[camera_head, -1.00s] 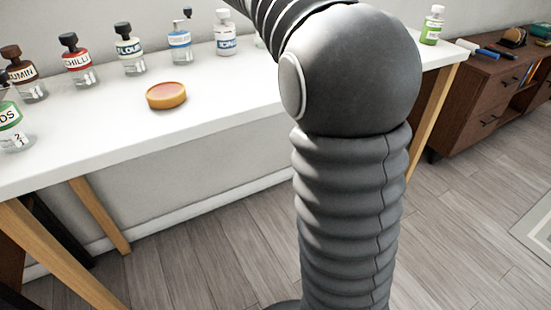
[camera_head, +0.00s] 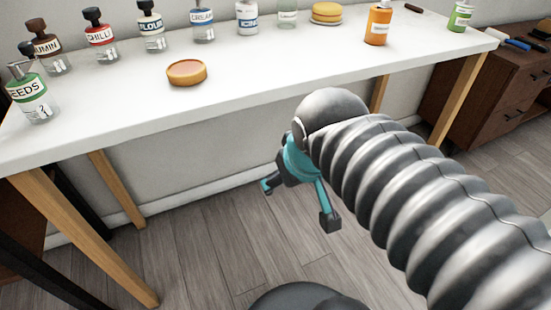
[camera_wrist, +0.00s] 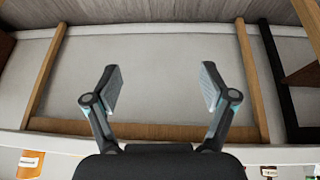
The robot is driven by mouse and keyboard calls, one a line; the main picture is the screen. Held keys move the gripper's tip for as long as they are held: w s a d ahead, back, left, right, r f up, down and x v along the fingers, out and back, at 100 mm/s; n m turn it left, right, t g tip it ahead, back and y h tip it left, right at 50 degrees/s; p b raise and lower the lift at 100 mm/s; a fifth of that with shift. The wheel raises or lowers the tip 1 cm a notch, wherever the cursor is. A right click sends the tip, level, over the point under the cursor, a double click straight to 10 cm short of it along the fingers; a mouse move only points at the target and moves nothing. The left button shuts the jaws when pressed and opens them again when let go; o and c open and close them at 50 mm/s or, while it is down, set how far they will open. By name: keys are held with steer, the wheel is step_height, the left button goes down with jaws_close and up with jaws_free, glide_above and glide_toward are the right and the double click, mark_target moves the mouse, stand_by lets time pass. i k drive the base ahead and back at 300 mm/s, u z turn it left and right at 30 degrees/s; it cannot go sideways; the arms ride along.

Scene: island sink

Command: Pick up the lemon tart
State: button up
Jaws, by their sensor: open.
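The lemon tart (camera_head: 187,72) is a small round tart with an orange-brown top and a yellow side. It lies flat on the white table (camera_head: 120,118), near its front edge, in the head view. My gripper (camera_head: 298,205) is open and empty. It hangs in front of the table, lower than the top, to the right of the tart and apart from it. In the wrist view my gripper's fingers (camera_wrist: 158,88) are spread with nothing between them. The tart is not seen in the wrist view.
Several labelled bottles stand behind the tart, including the chilli bottle (camera_head: 101,40); the seeds bottle (camera_head: 32,95) is at the left. An orange bottle (camera_head: 378,25) and a yellow round stack (camera_head: 326,12) are farther right. The tabletop around the tart is clear. A wooden cabinet (camera_head: 510,80) is at right.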

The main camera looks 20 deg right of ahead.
mark_target(186, 72)
steer(key=z, duration=1.75)
steer(key=k, duration=1.35)
steer(key=u, duration=2.35)
